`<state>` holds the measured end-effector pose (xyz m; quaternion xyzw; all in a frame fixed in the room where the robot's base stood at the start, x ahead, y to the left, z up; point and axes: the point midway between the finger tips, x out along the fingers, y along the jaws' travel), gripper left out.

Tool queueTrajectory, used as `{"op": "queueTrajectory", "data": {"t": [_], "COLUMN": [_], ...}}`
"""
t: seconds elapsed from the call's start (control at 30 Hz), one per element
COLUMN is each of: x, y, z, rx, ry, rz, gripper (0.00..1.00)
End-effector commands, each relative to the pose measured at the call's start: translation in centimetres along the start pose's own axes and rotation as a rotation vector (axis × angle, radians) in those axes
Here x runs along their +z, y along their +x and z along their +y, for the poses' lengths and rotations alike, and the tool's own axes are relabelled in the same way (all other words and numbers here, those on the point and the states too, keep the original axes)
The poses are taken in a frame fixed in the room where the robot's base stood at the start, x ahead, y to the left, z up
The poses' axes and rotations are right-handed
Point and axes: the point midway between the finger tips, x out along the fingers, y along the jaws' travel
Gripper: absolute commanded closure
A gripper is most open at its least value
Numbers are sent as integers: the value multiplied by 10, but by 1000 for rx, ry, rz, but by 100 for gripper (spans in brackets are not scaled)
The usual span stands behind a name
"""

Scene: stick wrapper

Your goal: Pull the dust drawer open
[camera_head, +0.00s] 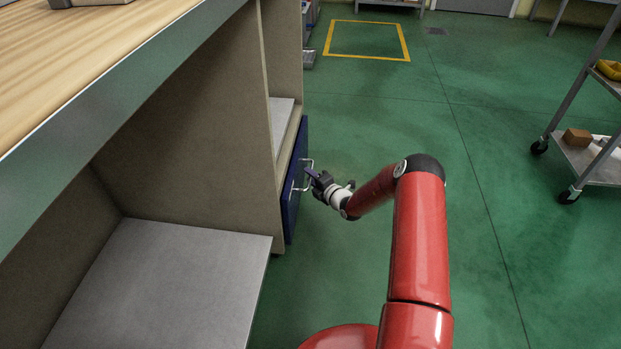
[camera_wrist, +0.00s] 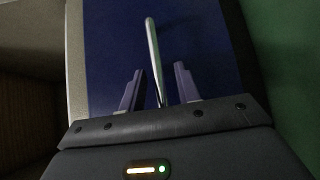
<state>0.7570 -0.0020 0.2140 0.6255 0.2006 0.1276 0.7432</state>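The dust drawer (camera_head: 294,181) has a dark blue front, set low in the side of the workbench, with a light metal bar handle (camera_head: 303,172). The blue front also fills much of the wrist view (camera_wrist: 204,40), where the handle (camera_wrist: 152,50) runs upward from between the fingers. My gripper (camera_head: 312,175) is at the handle. In the wrist view its two fingers (camera_wrist: 158,88) are apart, one on each side of the bar, with visible gaps. The drawer front looks about flush with the bench side; the handle's lower part is hidden by the gripper.
The workbench (camera_head: 190,150) with open shelves (camera_head: 165,290) fills the left. Green floor (camera_head: 400,110) is open to the right of the drawer. A wheeled cart (camera_head: 590,160) stands at the far right. A yellow floor square (camera_head: 366,57) lies beyond.

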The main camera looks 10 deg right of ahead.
Motion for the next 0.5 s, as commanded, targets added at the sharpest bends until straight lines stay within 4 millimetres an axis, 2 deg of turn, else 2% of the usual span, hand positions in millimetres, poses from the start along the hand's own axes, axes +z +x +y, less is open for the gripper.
{"op": "queueTrajectory", "data": {"t": [0.1, 0.33, 0.5], "x": [0, 0, 0], "y": [6, 6, 6], "z": [0, 1, 1], "rx": [1, 0, 0], "ry": [0, 0, -1], "rz": [0, 0, 1], "gripper": [68, 68, 88]}}
